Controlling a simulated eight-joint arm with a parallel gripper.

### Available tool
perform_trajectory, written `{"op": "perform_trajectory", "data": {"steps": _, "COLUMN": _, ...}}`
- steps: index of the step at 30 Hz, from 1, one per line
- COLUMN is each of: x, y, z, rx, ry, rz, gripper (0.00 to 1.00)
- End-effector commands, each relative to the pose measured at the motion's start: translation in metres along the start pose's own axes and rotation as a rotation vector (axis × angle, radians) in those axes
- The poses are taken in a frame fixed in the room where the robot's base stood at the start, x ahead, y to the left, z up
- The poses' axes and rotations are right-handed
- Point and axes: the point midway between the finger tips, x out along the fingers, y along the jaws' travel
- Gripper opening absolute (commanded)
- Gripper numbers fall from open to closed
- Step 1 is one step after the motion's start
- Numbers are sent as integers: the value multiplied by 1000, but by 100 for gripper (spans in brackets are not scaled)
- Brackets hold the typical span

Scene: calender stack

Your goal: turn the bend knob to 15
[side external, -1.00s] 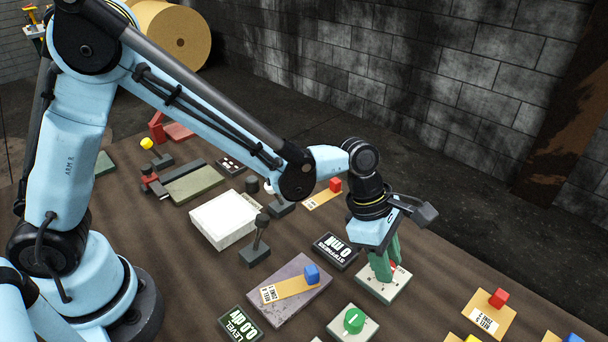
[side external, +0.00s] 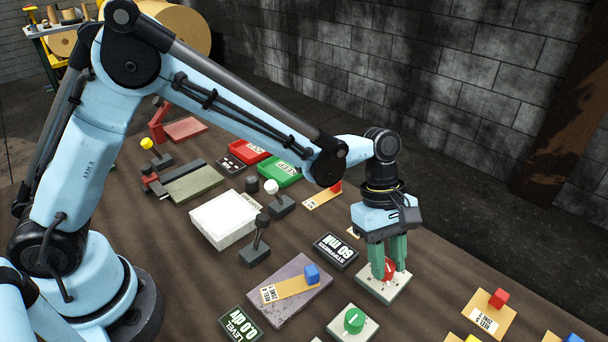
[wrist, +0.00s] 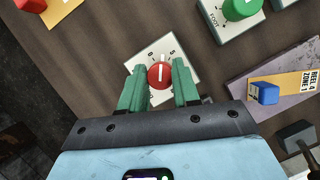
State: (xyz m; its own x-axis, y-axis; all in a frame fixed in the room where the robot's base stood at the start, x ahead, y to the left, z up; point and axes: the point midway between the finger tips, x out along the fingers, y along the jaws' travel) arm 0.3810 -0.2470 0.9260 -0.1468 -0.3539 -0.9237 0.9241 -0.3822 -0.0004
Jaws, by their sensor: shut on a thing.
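A red knob with a white pointer line (wrist: 160,73) sits on a white plate (wrist: 140,59) with small dark marks. In the side external view the red knob (side external: 389,268) shows between my gripper's green fingers, on its plate (side external: 386,290). My gripper (side external: 390,270) points down, shut on the red knob; the wrist view also shows my gripper (wrist: 160,76) with a finger on each side of it. The plate's label is mostly hidden, so I cannot read whether it is the bend knob. A dark display marked STIFFNESS (side external: 336,251) reads 60 mN.
A green knob (side external: 354,320) on its own plate stands just in front. A display marked LEVEL (side external: 241,324) reads 0.0 div. A grey slab (side external: 296,305) bears a tan strip with a blue block (side external: 312,275).

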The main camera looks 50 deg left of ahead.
Motion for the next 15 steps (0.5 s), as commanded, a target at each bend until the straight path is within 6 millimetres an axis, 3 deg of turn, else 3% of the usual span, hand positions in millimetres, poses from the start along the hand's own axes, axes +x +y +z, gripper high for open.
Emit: {"op": "perform_trajectory", "data": {"steps": 15, "x": 0, "y": 2, "z": 0, "rx": 452, "ry": 1, "rz": -189, "gripper": 1}}
